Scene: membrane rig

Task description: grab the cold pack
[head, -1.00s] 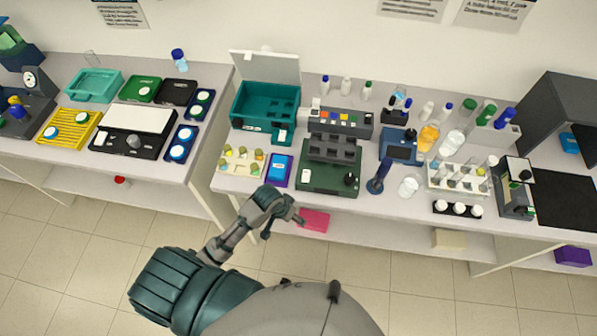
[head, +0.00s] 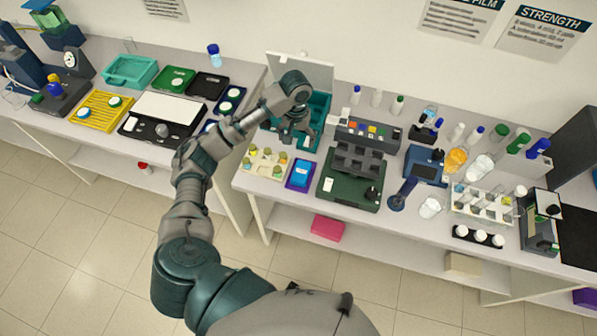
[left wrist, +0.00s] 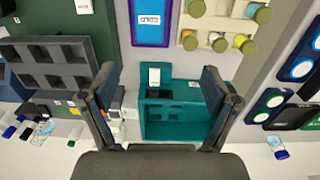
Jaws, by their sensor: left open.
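The cold pack appears to be the blue, flat pack (head: 301,172) in a purple tray (head: 290,183) near the front edge of the right bench. In the left wrist view the blue pack (left wrist: 150,18) shows at the top, with a white label too small to read surely. My left gripper (head: 291,138) is open and empty, above the teal box (head: 318,134), behind the pack. In the left wrist view its fingers (left wrist: 160,80) stand wide apart on either side of the teal box (left wrist: 172,131). The right gripper is not in view.
A rack with yellow and green capped vials (head: 267,162) stands left of the purple tray. A dark green device (head: 346,190) stands close on its right. The teal box's pale lid (head: 316,75) stands raised behind. A gap separates the two benches.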

